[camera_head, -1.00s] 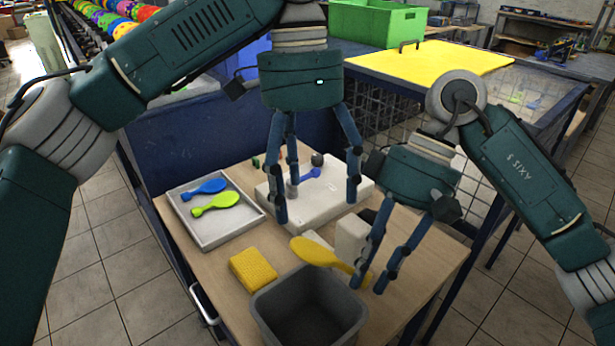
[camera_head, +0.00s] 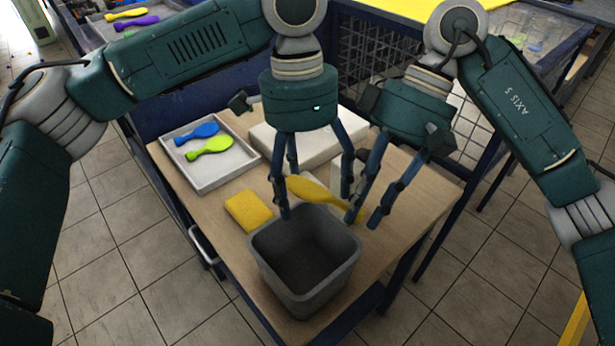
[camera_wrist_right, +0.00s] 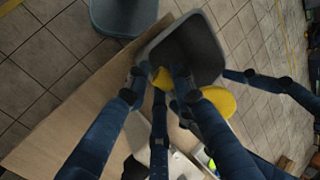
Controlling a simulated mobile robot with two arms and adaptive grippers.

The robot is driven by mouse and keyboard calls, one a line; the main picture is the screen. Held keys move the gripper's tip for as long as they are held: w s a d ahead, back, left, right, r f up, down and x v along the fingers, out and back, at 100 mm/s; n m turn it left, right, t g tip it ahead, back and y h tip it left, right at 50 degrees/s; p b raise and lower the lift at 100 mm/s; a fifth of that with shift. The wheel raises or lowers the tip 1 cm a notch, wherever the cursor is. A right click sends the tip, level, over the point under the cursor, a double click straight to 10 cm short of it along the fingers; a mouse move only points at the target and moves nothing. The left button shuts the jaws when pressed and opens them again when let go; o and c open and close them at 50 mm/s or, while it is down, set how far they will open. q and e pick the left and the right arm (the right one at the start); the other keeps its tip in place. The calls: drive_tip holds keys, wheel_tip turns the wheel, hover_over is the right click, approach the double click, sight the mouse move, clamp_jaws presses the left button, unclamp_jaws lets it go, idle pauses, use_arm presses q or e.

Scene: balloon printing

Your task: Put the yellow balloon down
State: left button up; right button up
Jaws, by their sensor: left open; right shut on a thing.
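The yellow balloon (camera_head: 312,189) is flat, with a rounded body and a narrow neck. In the head view it appears just beyond the far rim of the grey bin (camera_head: 346,249). My right gripper (camera_head: 366,217) is shut on its neck end, with the body pointing left. My left gripper (camera_head: 317,203) is open, its fingers hanging around the balloon's body in the picture; I cannot tell whether they touch it. In the right wrist view, yellow parts show between and beside the dark fingers, near the bin (camera_wrist_right: 222,62).
A yellow sponge (camera_head: 248,211) lies left of the bin. A grey tray (camera_head: 228,171) at the back left holds a blue balloon (camera_head: 197,133) and a green one (camera_head: 210,147). A white block (camera_head: 262,137) stands behind my grippers. Bare wooden table (camera_head: 405,226) shows at right.

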use_arm(q)
drive_tip(key=c, duration=1)
use_arm(e)
drive_tip(key=o, duration=0.8)
drive_tip(key=shift+w+r, duration=0.1)
